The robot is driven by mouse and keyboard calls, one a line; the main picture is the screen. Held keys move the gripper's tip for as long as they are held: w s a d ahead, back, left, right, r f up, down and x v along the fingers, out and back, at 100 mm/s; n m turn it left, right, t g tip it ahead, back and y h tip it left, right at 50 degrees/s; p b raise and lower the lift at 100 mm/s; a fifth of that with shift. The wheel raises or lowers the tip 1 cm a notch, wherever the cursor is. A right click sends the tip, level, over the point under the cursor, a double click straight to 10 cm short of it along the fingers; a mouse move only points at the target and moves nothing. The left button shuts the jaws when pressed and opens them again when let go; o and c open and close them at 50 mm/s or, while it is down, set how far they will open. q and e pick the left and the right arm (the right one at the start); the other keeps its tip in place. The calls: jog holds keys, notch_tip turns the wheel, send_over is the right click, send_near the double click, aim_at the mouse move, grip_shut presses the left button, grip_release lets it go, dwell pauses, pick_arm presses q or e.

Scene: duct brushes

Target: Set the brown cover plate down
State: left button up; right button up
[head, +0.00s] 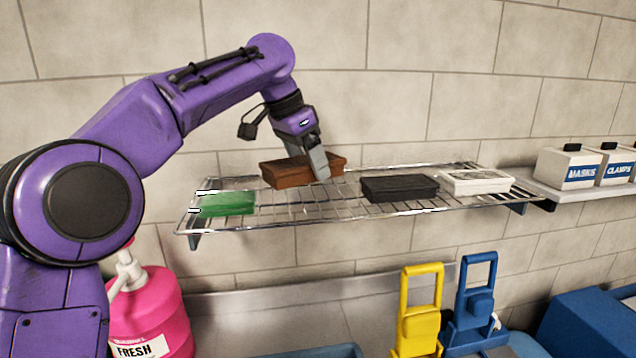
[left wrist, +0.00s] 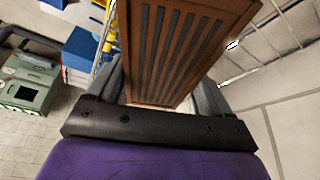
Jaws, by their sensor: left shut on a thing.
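The brown cover plate (head: 287,173) is a flat slotted block at the wire shelf (head: 325,210). My left gripper (head: 318,172) comes from above and is shut on it. In the left wrist view the brown cover plate (left wrist: 180,45) fills the space between the fingers of my left gripper (left wrist: 165,95), its dark slots facing the camera. In the head view it appears at or just above the wires; I cannot tell whether it touches them. My right gripper is not in view.
On the shelf, a green block (head: 228,204) lies at the left, a black block (head: 399,188) right of the plate, and a white block (head: 475,182) further right. Boxes (head: 569,168) stand on a side shelf. Below are a pink jug (head: 150,315), yellow (head: 418,320) and blue (head: 473,310) handled items.

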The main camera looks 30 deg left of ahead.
aim_at(317, 201)
pick_arm(q)
jog(key=shift+w+d+f, duration=0.3)
jog(key=shift+w+f, duration=0.5)
jog(key=shift+f, duration=0.1)
jog(key=f, duration=0.3)
jog(key=shift+d+f, duration=0.15)
jog(key=shift+d, duration=0.2)
jog(key=shift+w+a+f, duration=0.15)
jog(key=shift+w+f, duration=0.05)
jog(key=shift+f, duration=0.1)
jog(key=o, duration=1.1)
jog(key=shift+s, duration=0.1)
jog(key=v, duration=1.1)
jog(key=shift+s+r, duration=0.2)
jog(key=shift+r, duration=0.25)
jog(key=shift+s+a, duration=0.1)
